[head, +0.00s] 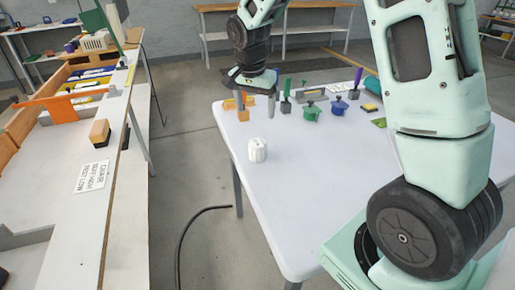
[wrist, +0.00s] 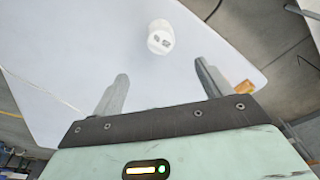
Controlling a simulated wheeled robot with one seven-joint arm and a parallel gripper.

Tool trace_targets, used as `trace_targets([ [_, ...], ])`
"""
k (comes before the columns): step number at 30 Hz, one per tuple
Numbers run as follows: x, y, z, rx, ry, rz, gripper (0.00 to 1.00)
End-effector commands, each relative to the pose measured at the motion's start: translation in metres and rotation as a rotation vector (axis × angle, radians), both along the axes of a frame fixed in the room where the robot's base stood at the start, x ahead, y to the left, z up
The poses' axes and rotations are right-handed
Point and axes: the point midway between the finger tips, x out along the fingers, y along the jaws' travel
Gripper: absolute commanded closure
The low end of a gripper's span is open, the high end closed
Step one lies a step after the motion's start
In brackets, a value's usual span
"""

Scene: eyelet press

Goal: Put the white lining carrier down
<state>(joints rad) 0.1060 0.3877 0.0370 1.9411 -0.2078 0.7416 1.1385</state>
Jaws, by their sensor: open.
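The white lining carrier (head: 258,150) is a small, ribbed white block standing upright on the white table (head: 310,200), near its left edge. In the wrist view the carrier (wrist: 160,37) shows dark openings in its end and lies beyond the fingertips. My gripper (head: 256,106) is open and empty, above the far left part of the table and farther back than the carrier. In the wrist view its two fingers (wrist: 162,74) are spread wide, with bare table between them. Nothing touches the carrier except the table.
An orange-brown block (head: 230,104) is beside my gripper at the table's left edge. Green and blue lidded pots (head: 311,111) and hand tools stand at the back. A long workbench (head: 60,200) is at the left, across a floor gap with a black cable (head: 184,235). The table's front is clear.

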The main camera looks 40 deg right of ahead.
Motion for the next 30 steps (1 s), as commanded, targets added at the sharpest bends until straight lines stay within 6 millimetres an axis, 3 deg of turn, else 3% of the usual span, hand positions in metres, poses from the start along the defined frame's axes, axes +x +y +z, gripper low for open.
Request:
trace_targets([
  [15, 0.006, -0.012, -0.096, 0.001, 0.004, -0.003, 0.23],
  [26, 0.009, -0.016, -0.128, 0.0, 0.003, -0.002, 0.23],
  [30, 0.01, -0.017, -0.148, 0.001, 0.004, -0.002, 0.23],
])
